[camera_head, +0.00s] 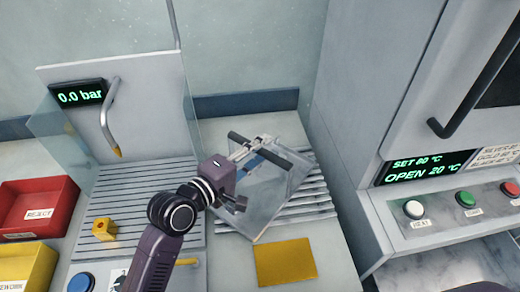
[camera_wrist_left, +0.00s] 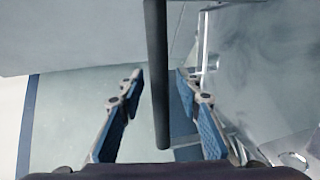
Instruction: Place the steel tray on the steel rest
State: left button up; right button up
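A shiny steel tray (camera_head: 267,207) with a dark bar handle (camera_head: 283,160) sits askew over the ribbed steel rest (camera_head: 318,198) on the right side of the counter. Its near corner reaches past the ribs; I cannot tell whether it lies flat on them. My left gripper (camera_head: 262,145) is at the handle. In the left wrist view, the dark handle (camera_wrist_left: 157,80) runs between the open fingers of my left gripper (camera_wrist_left: 160,78), with a gap on both sides. The tray's smoky surface (camera_wrist_left: 265,70) shows to the right. My right gripper is not in view.
Left stands another ribbed plate (camera_head: 140,185) beneath a spout (camera_head: 110,115) with clear side panels. Red (camera_head: 35,205) and yellow (camera_head: 22,265) bins are at far left. A yellow mat (camera_head: 285,262) lies in front of the tray. An oven cabinet (camera_head: 370,100) borders the right.

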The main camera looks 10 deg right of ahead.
pick_arm(q)
jog(key=shift+a+r, duration=0.1)
jog(key=shift+r, duration=0.05)
jog(key=b+v, duration=0.1)
jog(key=v, duration=1)
jog(key=shift+s+a+r+b, duration=0.2)
jog(key=shift+s+a+b, duration=0.05)
jog(key=shift+s+b, duration=0.15)
